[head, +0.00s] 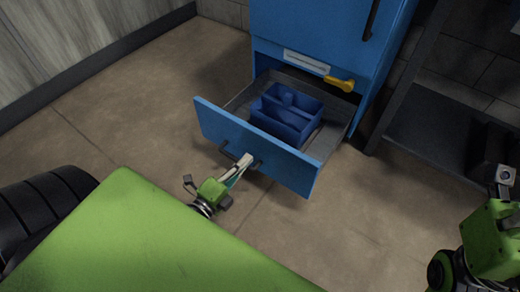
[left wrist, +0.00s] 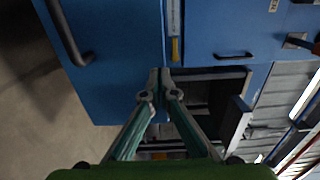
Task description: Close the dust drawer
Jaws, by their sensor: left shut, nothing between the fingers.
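The dust drawer (head: 255,145) is pulled out from the blue cabinet (head: 320,30). My left gripper (head: 246,160) is shut and empty, in front of the panel near the handle's right end. In the left wrist view its fingertips (left wrist: 160,74) meet over the blue panel area, to the side of the handle. Whether they touch the panel is unclear. My right arm shows at the right edge; its fingers cannot be made out.
A blue divided bin (head: 287,114) sits inside the drawer. A yellow latch (head: 340,83) and a pale label strip (head: 306,62) are above the drawer opening. A dark shelf rack (head: 440,125) stands right of the cabinet. The floor left of the drawer is clear.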

